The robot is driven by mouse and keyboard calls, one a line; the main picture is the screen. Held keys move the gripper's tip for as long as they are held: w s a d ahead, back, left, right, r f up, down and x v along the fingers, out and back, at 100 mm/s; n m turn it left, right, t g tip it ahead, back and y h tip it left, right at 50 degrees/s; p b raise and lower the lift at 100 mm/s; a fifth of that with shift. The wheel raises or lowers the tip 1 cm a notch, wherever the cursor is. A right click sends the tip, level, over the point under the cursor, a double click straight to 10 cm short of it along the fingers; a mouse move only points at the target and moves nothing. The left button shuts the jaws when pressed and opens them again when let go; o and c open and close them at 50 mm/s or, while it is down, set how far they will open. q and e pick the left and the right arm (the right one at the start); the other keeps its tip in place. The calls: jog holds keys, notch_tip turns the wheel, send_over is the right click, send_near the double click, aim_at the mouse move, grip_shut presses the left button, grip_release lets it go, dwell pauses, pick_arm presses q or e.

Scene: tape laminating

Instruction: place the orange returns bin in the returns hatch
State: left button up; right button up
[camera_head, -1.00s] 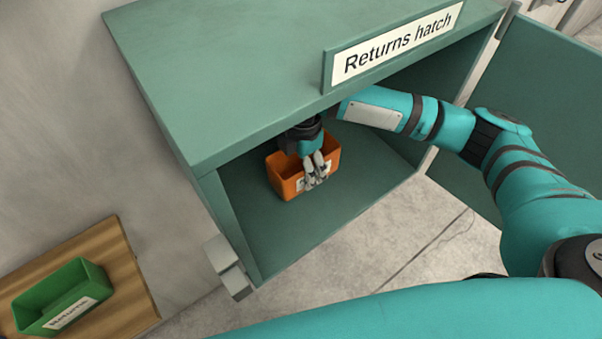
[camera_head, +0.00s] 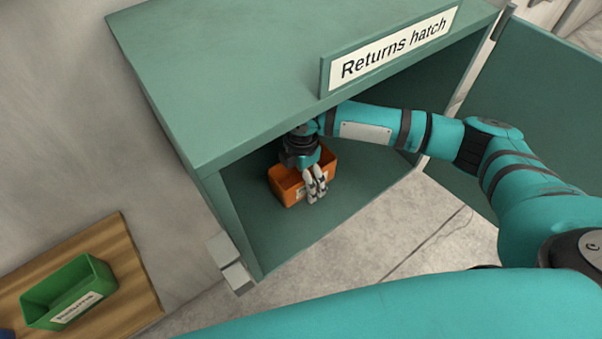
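The orange returns bin (camera_head: 285,186) sits upright on the floor of the returns hatch (camera_head: 345,202), inside the opening. Its white label is partly covered by my fingers. My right gripper (camera_head: 316,197) reaches in from the right under the hatch's top and points down at the bin's front right side. Its fingers are close together and overlap the bin's front wall in the picture. Whether they touch or grip that wall cannot be told. My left gripper is out of view.
The hatch door (camera_head: 550,95) stands open at the right. A sign (camera_head: 392,48) hangs over the opening, close above my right arm. A green bin (camera_head: 68,288) sits on a wooden surface (camera_head: 132,272) at the lower left. The hatch floor right of the orange bin is clear.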

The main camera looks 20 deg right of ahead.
jog(key=shift+r, duration=0.1)
notch_tip(320, 180, up, 8)
jog(key=b, duration=0.1)
jog(key=shift+f, duration=0.2)
dwell(0.3)
jog(key=shift+s, duration=0.1)
